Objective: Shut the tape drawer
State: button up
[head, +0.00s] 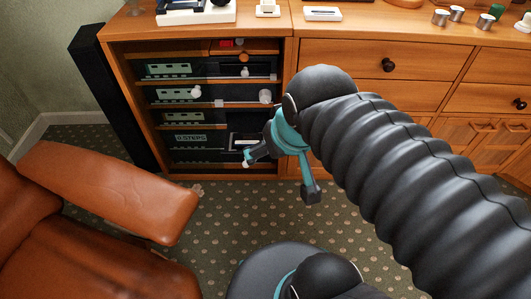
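The wooden media cabinet (120,100) stands against the wall, with stacked dark units on its open shelves. Near its top, a narrow wooden drawer (228,57) with a small round knob shows red and dark items above its front. It looks partly open, but how far I cannot tell. No label shows whether this is the tape drawer. My gripper (280,176), with teal fingers, is spread open and empty, low in front of the cabinet's right side. It is below and right of that drawer. My gripper and arm hide part of the lower right shelves.
A brown leather armchair (120,195) fills the lower left. A tall black speaker (110,95) stands left of the cabinet. A wooden sideboard (345,60) with closed-looking drawers extends right. Patterned carpet (215,225) is clear between the chair and my base.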

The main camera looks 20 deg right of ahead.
aim_at(237, 122)
jog(key=u, duration=2)
jog(key=k, duration=1.2)
jog(key=z, duration=1.95)
jog(key=i, duration=0.5)
